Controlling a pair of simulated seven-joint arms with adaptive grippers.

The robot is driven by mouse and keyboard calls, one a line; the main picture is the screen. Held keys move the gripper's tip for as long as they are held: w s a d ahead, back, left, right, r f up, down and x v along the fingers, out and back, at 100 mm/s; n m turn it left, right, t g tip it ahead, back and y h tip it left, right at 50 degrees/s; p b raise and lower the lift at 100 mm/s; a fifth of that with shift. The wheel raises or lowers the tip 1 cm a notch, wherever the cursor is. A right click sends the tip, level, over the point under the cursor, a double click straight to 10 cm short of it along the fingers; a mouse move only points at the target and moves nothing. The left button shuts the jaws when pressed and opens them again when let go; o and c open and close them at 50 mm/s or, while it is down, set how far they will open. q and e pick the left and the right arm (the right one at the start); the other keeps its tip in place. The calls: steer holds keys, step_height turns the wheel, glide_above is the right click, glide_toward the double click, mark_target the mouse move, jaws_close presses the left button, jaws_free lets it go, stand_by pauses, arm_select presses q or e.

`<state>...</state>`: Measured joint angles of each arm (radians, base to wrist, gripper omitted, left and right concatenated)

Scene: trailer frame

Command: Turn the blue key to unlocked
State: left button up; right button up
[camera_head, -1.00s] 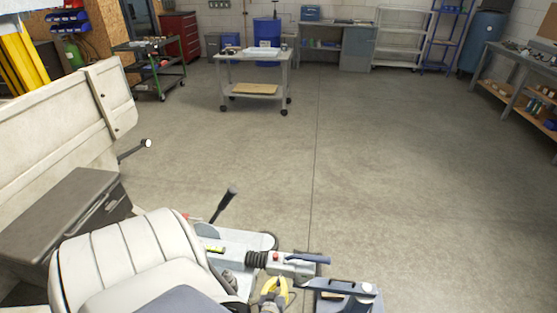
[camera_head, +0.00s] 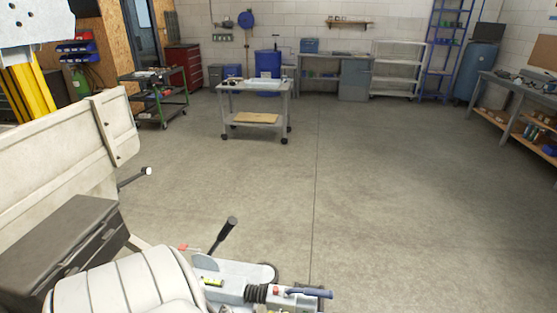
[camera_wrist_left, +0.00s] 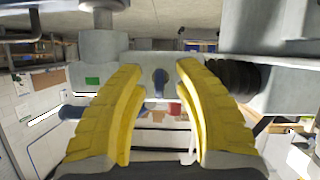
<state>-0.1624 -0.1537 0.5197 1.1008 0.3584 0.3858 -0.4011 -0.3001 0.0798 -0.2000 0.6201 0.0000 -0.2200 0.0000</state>
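My left gripper (camera_wrist_left: 160,68) has two yellow fingers and shows in the left wrist view. They are spread apart, one on each side of a small dark blue key (camera_wrist_left: 160,82) on a grey housing (camera_wrist_left: 100,60). I see gaps between the key and both fingers. The key points down in this view; any lock marking is too small to read. In the head view, the trailer coupling (camera_head: 232,283) with a blue lever (camera_head: 308,293) is at the bottom edge.
A black-gripped lever (camera_head: 225,232) rises beside the coupling. A cream ribbed shape (camera_head: 125,285) and the trailer's cream side panel (camera_head: 60,160) are at the left. A black bellows (camera_wrist_left: 232,78) is close to the right finger. The floor ahead is clear up to a wheeled table (camera_head: 255,88).

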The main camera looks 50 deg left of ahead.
stand_by(0.4)
arm_select(q)
steer(key=shift+n+t+h, duration=0.7)
steer(key=shift+n, duration=0.5)
steer(key=n+t+h, duration=0.1)
steer(key=n, duration=0.2)
steer(key=shift+t, duration=0.4)
steer(key=n, duration=0.1)
steer(key=n+t, duration=0.1)
steer(key=n, duration=0.1)
steer(key=shift+w+n+t+h, duration=0.1)
steer(key=shift+n+t+h, duration=0.2)
steer(key=shift+n+t, duration=0.7)
steer(key=shift+n, duration=0.9)
